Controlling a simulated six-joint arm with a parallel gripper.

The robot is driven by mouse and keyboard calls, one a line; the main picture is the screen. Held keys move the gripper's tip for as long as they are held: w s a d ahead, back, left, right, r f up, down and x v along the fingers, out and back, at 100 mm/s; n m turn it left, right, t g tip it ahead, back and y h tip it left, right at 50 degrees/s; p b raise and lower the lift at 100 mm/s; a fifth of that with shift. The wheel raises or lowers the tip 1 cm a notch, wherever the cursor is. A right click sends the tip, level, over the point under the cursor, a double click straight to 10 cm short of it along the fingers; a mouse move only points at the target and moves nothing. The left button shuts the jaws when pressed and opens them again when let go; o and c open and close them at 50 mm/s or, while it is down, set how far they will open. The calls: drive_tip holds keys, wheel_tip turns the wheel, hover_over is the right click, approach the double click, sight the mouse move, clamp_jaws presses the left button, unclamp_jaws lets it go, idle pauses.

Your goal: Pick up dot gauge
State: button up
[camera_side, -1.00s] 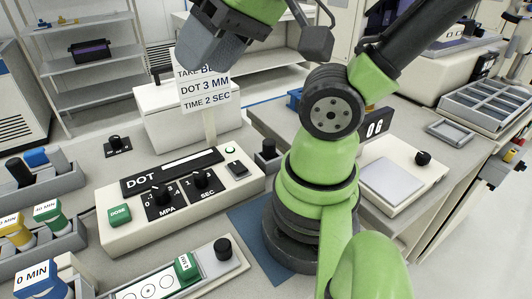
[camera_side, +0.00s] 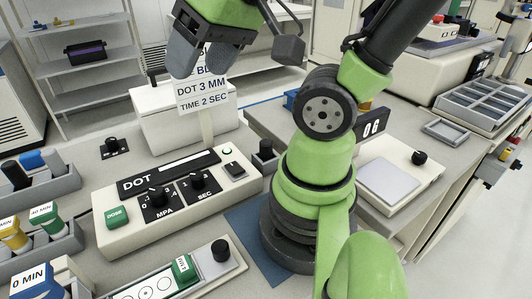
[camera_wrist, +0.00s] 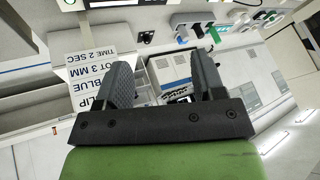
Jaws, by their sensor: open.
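A pale strip with printed circles (camera_side: 137,290) and a black knob (camera_side: 221,250) lies at the bottom of the side view; it looks like the dot gauge, but I cannot be sure. A small green labelled block (camera_side: 184,270) sits on it. The strip's lower end is cut off by the frame. My gripper (camera_side: 196,57) is open and empty, high at the top of the side view, well away from the strip. In the wrist view, its two dark fingers (camera_wrist: 160,70) stand apart with nothing held between them.
A cream DOT control box (camera_side: 130,227) with dials stands behind the strip. An instruction sign (camera_side: 203,95) stands close to my fingers in the picture. Trays of coloured bottles (camera_side: 65,243) line the left. A scale pan (camera_side: 388,182) is at right.

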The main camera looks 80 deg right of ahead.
drive_tip(key=w+d+f+m+g+h, duration=0.1)
drive_tip(key=d+f+g+h, duration=0.1)
drive_tip(key=d+f, duration=0.4)
drive_tip(key=g+y, duration=0.1)
drive_tip(key=g, duration=0.3)
hover_over(266, 142)
drive_tip(key=shift+m, duration=0.3)
wheel_tip(266, 142, down, 10)
drive_tip(key=shift+s+a+r, duration=0.15)
drive_tip(key=shift+r, duration=0.05)
wheel_tip(266, 142, down, 4)
drive_tip(key=shift+s+r, duration=0.1)
drive_tip(key=shift+s, duration=0.05)
drive_tip(key=shift+w+f, duration=0.15)
drive_tip(key=shift+f, duration=1.45)
drive_tip(key=shift+w+f, duration=0.1)
drive_tip(key=shift+f, duration=1.45)
clamp_jaws()
